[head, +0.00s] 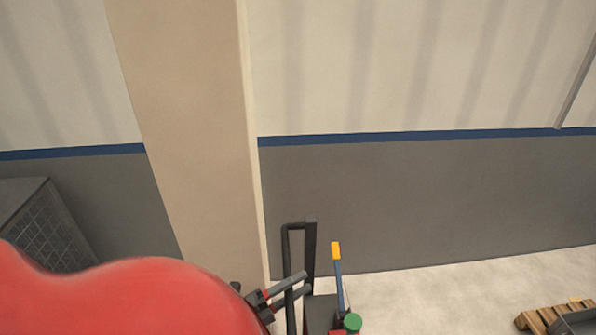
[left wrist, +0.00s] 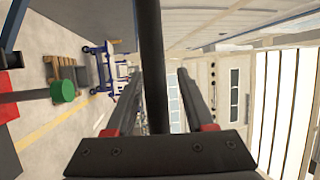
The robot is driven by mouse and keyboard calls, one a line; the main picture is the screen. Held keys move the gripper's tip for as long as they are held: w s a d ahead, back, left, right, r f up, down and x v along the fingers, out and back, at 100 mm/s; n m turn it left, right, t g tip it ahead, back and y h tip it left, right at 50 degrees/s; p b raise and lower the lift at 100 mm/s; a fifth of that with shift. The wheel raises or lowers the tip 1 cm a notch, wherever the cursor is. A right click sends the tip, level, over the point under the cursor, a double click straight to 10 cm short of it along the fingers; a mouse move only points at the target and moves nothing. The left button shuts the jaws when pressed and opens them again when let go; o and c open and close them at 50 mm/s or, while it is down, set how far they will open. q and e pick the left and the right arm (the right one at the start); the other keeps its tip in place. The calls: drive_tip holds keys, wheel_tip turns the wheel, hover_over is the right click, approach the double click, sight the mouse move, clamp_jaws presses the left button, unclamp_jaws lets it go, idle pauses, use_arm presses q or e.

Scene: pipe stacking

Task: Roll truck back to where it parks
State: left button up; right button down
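The truck's black upright handle loop (head: 286,250) stands at the bottom centre of the head view, in front of the wall. Most of the truck is below the frame. My left gripper (head: 306,283) reaches in from the left at the handle. In the left wrist view, the dark handle bar (left wrist: 152,50) runs between the two fingers of the left gripper (left wrist: 160,75). The fingers stand apart, with a gap visible between the bar and the right finger. My right gripper is not in view.
A blue lever with an orange tip (head: 336,252) and a green cap (head: 352,322) are beside the handle. A wooden pallet (head: 530,321) lies at lower right. A tan pillar (head: 195,130) and a grey mesh-sided box (head: 45,220) stand left. Pale floor (head: 440,295) is clear between handle and pallet.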

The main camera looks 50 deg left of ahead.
use_arm(q)
drive_tip(key=shift+f, duration=0.1)
drive_tip(key=b+v, duration=0.3)
drive_tip(key=v, duration=1.4)
drive_tip(key=shift+s, duration=0.25)
drive_tip(key=shift+a, duration=0.1)
